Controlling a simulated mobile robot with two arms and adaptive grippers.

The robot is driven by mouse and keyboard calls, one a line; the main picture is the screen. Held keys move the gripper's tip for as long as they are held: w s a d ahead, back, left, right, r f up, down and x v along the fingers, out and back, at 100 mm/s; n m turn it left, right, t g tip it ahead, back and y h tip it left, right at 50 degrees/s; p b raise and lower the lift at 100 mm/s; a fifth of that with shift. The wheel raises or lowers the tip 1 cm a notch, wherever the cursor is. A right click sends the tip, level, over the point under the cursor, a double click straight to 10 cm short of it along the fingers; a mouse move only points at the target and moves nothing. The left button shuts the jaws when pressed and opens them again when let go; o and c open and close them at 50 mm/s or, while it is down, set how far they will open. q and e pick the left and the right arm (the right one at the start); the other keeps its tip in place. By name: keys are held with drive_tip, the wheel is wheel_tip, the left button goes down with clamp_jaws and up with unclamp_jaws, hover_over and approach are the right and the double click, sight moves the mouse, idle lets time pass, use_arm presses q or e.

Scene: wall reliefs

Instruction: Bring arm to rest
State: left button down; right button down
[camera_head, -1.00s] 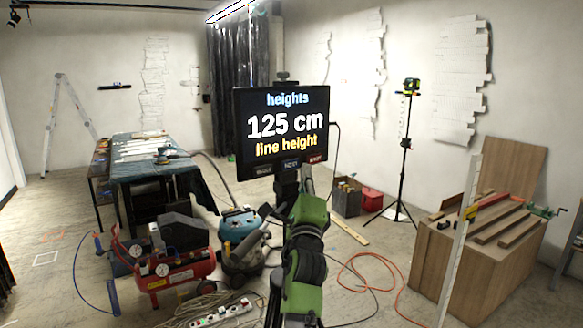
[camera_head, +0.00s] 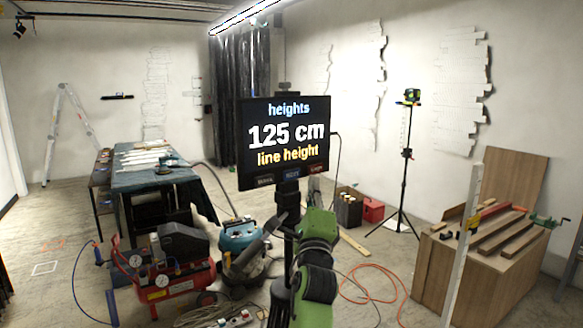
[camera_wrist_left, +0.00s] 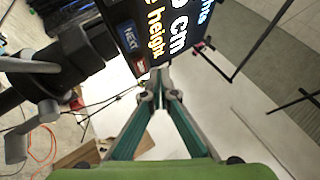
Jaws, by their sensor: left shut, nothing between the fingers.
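My left arm (camera_head: 318,228), with green and dark links, rises from the bottom centre of the head view, in front of the screen's stand. My left gripper (camera_wrist_left: 161,80) shows in the left wrist view with its two teal-and-grey fingers meeting at the tips, shut and empty. The black screen (camera_head: 285,143) reads "heights", "125 cm" and "line height". The screen (camera_wrist_left: 165,25) also shows close to the fingertips at the top of the left wrist view. In the head view the gripper's fingers cannot be made out behind the arm links. My right gripper is in neither view.
A wooden crate bench (camera_head: 480,265) with planks and clamps stands at the right. A tripod with a green laser level (camera_head: 412,96) is behind it. A red compressor (camera_head: 165,285), a vacuum (camera_head: 245,240) and a covered table (camera_head: 150,180) stand at the left. An orange hose (camera_head: 375,270) lies on the floor.

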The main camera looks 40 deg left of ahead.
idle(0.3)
